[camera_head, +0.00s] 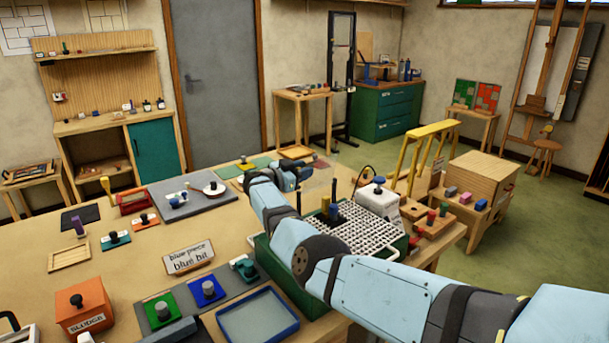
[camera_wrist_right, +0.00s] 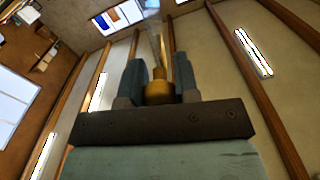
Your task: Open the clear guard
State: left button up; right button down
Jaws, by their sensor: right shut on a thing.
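My right gripper (camera_head: 303,174) is over the back of the white-gridded grinder tray (camera_head: 362,238) in the head view. In the right wrist view, my right gripper (camera_wrist_right: 158,78) is shut on a brass-coloured knob (camera_wrist_right: 158,92). A pale, see-through strip (camera_wrist_right: 155,42) rises beyond the knob; it may be part of the clear guard. In the head view, a faint clear sheet (camera_head: 322,190) seems to stand beside the gripper, but its edges and tilt are hard to tell. My left gripper does not show.
A white box with a blue knob (camera_head: 378,200) stands at the tray's back right. A sign (camera_head: 188,258), coloured blocks with knobs (camera_head: 207,290) and a blue-rimmed tray (camera_head: 257,318) lie left of the grinder. The bench (camera_head: 140,262) has bare room at left.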

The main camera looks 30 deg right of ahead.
dwell(0.4)
jog(key=c, duration=0.9)
grip_release()
jog(key=shift+o, duration=0.2)
jog(key=s+a+b, duration=0.1)
jog(key=a+b, duration=0.1)
jog(key=a, duration=1.1)
jog(key=shift+a, duration=0.4)
jog(key=shift+s+f, duration=0.1)
jog(key=shift+f, duration=0.05)
